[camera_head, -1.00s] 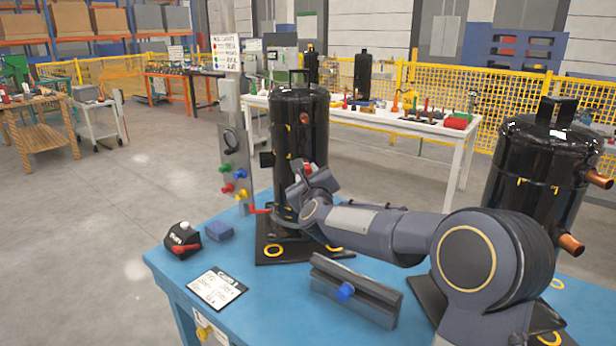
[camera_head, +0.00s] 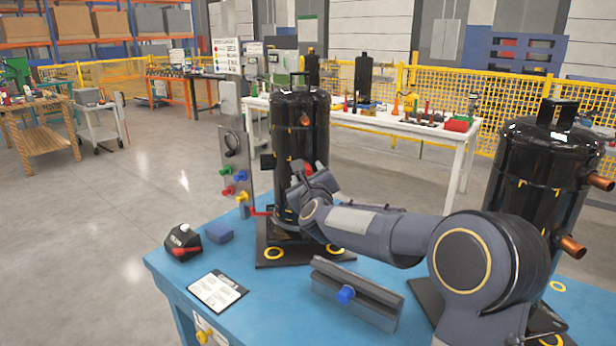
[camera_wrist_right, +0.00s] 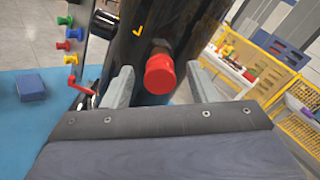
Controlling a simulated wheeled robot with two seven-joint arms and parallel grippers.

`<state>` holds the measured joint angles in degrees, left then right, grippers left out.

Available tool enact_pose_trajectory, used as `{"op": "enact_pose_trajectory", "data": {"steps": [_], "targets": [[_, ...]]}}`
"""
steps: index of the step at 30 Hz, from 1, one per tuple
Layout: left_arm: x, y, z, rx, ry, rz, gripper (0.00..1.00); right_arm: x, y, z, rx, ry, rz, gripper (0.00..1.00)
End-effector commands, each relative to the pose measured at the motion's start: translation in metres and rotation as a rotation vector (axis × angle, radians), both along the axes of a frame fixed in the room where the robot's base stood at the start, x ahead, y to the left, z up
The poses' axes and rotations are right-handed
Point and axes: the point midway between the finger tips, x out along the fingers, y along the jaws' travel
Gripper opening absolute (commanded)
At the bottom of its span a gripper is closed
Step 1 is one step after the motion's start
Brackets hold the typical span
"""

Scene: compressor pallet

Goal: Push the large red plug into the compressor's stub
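The large red plug (camera_wrist_right: 160,75) sits at the end of a stub (camera_wrist_right: 160,47) on the side of the black compressor (camera_head: 287,125). How deep it sits, I cannot tell. My right gripper (camera_wrist_right: 159,68) is open, with one finger on each side of the plug and gaps between. In the head view the right gripper (camera_head: 308,185) is in front of the compressor's lower right side and hides most of the plug. The compressor stands upright on a dark base plate (camera_head: 272,258) on the blue table. My left gripper is not in view.
A second black compressor (camera_head: 535,165) with copper stubs stands at the right. A panel with coloured plugs (camera_head: 233,170) stands behind.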

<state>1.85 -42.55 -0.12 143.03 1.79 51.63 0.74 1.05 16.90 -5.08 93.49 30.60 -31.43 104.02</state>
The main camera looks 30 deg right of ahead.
Motion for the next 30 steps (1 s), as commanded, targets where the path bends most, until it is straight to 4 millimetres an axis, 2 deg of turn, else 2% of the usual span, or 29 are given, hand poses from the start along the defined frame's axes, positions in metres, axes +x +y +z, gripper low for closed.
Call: {"op": "enact_pose_trajectory", "data": {"steps": [5,8,15,21,30], "targets": [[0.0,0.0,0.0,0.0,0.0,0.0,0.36,-0.001,0.001,0.0,0.0,0.0,0.0,0.53],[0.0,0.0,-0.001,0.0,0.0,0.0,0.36,-0.009,0.004,0.0,0.001,0.0,0.001,0.53],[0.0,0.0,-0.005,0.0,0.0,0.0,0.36,-0.047,0.02,0.0,0.001,-0.002,0.002,0.53],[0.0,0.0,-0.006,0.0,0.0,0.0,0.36,-0.068,0.028,0.0,0.0,-0.001,0.001,0.53],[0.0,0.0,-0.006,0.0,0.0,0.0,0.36,-0.078,0.036,0.0,-0.047,0.033,0.036,0.53]]}}
